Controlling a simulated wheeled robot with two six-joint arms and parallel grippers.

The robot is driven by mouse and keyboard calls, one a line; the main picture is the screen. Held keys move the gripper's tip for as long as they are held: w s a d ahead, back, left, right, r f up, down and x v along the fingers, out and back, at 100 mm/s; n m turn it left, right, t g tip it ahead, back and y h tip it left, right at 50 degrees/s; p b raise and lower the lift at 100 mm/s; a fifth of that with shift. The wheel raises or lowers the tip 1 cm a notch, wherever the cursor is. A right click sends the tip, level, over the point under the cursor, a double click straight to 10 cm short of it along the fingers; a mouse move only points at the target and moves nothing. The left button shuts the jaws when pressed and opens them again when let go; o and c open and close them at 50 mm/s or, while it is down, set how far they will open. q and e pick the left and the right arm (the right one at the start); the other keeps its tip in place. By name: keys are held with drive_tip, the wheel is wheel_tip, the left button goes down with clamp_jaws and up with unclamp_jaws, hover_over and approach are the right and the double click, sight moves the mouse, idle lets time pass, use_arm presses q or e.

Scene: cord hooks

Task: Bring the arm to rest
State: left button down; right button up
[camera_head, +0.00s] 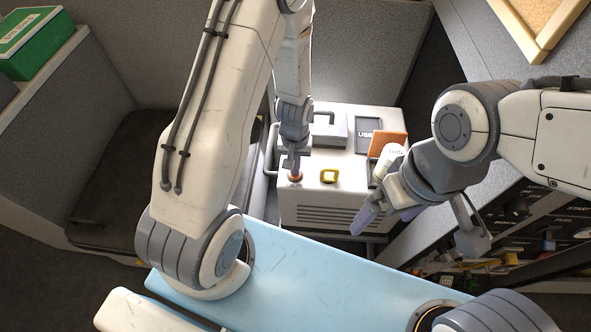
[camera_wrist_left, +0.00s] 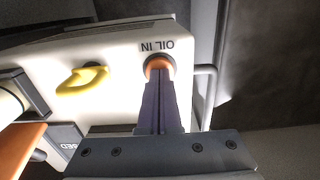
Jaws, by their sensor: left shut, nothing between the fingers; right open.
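My left gripper (camera_head: 294,168) reaches down over the front left of the white machine top (camera_head: 310,196). In the left wrist view its two fingers (camera_wrist_left: 160,84) are shut together with nothing between them. Their tips are over or at an orange round fitting (camera_wrist_left: 158,63) marked "OIL IN"; whether they touch it I cannot tell. The same orange fitting (camera_head: 295,177) shows in the head view just below the gripper. My right gripper (camera_head: 368,214) is open and empty, in front of the machine's right side.
A yellow looped handle (camera_head: 329,176) stands beside the orange fitting. Shelves (camera_head: 520,240) are at right; a dark cushioned seat (camera_head: 130,165) is at left.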

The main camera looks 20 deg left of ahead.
use_arm(q)
drive_tip(key=shift+r+p, duration=0.65)
drive_tip(key=shift+r, duration=0.15)
wheel_tip(320, 180, up, 7)
drive_tip(key=p, duration=0.6)
idle(0.5)
